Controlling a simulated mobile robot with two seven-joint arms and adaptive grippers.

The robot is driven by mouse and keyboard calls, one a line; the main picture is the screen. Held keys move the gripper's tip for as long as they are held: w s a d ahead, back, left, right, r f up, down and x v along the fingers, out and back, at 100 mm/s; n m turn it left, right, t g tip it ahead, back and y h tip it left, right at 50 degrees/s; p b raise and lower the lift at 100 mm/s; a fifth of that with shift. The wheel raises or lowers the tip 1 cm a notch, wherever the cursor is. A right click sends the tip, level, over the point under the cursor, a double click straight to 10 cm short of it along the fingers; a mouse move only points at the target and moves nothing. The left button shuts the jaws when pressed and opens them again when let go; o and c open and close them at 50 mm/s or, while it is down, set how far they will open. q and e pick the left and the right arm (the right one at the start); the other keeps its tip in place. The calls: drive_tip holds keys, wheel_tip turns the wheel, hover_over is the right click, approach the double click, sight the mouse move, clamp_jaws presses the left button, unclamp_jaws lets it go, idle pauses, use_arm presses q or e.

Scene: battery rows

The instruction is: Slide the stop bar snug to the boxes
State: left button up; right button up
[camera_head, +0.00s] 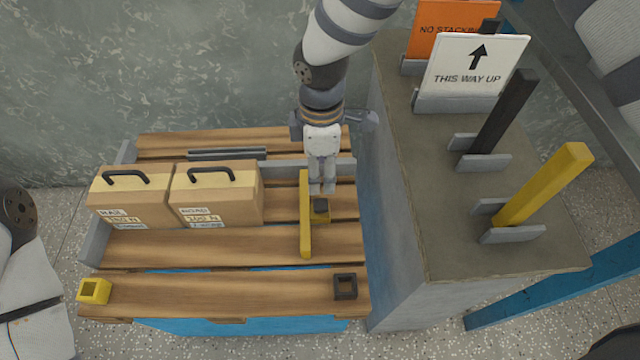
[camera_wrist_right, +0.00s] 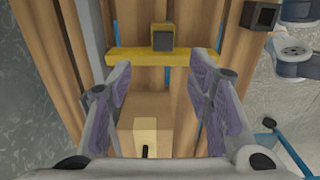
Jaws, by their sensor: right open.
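The yellow stop bar (camera_head: 305,232) lies on the wooden pallet, across its planks, with a short block with a dark top (camera_head: 321,205) on its right side. The bar also shows in the right wrist view (camera_wrist_right: 125,57). Two cardboard boxes, the left one (camera_head: 130,205) and the right one (camera_head: 215,205), stand side by side left of the bar. A clear gap separates the right box from the bar. My right gripper (camera_head: 322,188) points down above the bar's block. In the wrist view its open fingers (camera_wrist_right: 163,70) are apart, with nothing between the tips. My left gripper is out of view.
A grey rail (camera_head: 285,168) runs behind the boxes. Yellow (camera_head: 94,291) and dark (camera_head: 345,286) sockets sit on the pallet's front corners. Right of the pallet, a concrete block (camera_head: 415,190) carries signs, a black post (camera_head: 508,110) and a yellow post (camera_head: 543,185).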

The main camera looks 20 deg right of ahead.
sight(321, 204)
drive_tip(key=f, duration=0.3)
drive_tip(key=f+b, duration=0.1)
drive_tip(key=f, duration=0.6)
drive_tip(key=shift+s+f, duration=0.15)
drive_tip(key=shift+s, duration=0.1)
clamp_jaws()
